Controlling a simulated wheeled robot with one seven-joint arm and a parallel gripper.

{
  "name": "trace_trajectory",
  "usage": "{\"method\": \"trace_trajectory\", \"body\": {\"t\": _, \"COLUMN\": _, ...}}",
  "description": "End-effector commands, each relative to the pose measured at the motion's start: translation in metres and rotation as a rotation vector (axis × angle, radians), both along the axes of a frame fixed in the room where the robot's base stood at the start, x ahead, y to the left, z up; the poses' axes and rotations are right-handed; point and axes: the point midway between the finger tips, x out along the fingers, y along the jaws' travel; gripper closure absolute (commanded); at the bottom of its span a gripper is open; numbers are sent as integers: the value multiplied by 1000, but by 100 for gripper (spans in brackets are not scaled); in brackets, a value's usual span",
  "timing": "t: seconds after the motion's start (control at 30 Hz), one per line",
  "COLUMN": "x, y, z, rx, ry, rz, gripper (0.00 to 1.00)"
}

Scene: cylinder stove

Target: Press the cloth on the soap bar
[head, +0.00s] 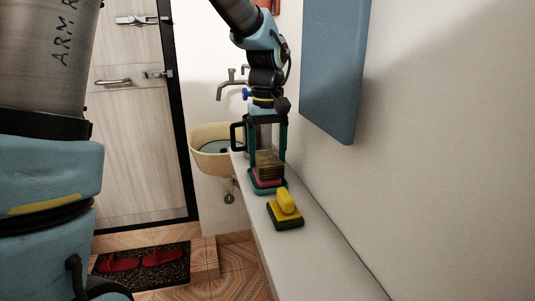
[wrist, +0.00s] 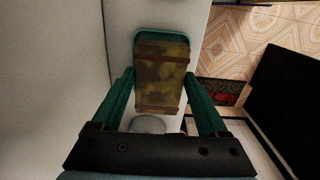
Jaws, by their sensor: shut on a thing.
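My gripper (head: 267,155) is over the narrow white ledge, its two teal fingers on either side of a yellow-brown block with brown bands, which looks like the folded cloth (head: 268,162). In the wrist view the gripper (wrist: 159,76) is shut on this cloth (wrist: 162,85). Directly below the cloth is a pink soap bar (head: 270,177) in a teal dish (head: 268,188). The cloth looks very close to the soap; I cannot tell if they touch. In the wrist view the dish's rim (wrist: 165,31) shows beyond the cloth, and the soap is hidden.
A yellow object (head: 287,201) sits on a dark green base (head: 287,218) on the ledge (head: 320,262), nearer me. A basin (head: 205,160) with a tap (head: 228,90) stands to the left. A blue panel (head: 330,65) hangs on the right wall. The near ledge is clear.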

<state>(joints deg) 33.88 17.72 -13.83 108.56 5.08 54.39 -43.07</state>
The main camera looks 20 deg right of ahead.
Motion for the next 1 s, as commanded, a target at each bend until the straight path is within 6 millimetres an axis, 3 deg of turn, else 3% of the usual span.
{"method": "trace_trajectory", "body": {"t": 1.0, "x": 0, "y": 0, "z": -7, "rx": 0, "ry": 0, "rz": 0, "gripper": 68}}
